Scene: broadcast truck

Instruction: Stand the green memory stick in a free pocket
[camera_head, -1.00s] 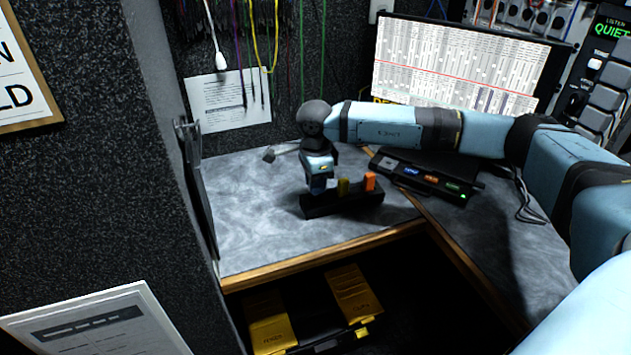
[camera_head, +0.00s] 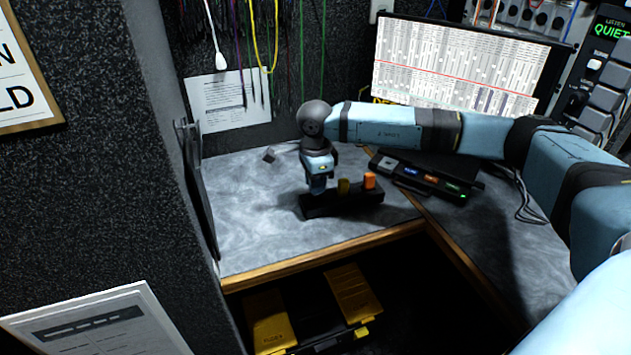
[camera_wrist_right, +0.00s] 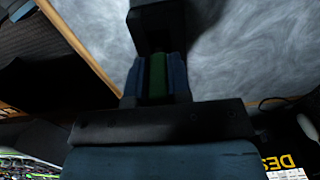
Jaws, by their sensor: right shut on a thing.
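The green memory stick (camera_wrist_right: 157,76) shows in the right wrist view, held between the blue fingers of my right gripper (camera_wrist_right: 156,78). In the head view, my right gripper (camera_head: 318,188) points down at the left end of the black pocket holder (camera_head: 345,205), and its fingers hide the green stick there. A yellow stick (camera_head: 344,187) stands near the middle of the holder and an orange stick (camera_head: 370,181) near its right end. The holder also shows in the right wrist view (camera_wrist_right: 155,28), directly at the fingertips. I cannot tell how deep the green stick sits. My left gripper is out of view.
The holder stands on the grey desk (camera_head: 260,220) with a wooden front edge. A black device with lit labels (camera_head: 425,176) is to its right, below the monitor (camera_head: 460,65). A small grey object (camera_head: 269,155) lies behind left. The desk's left part is clear.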

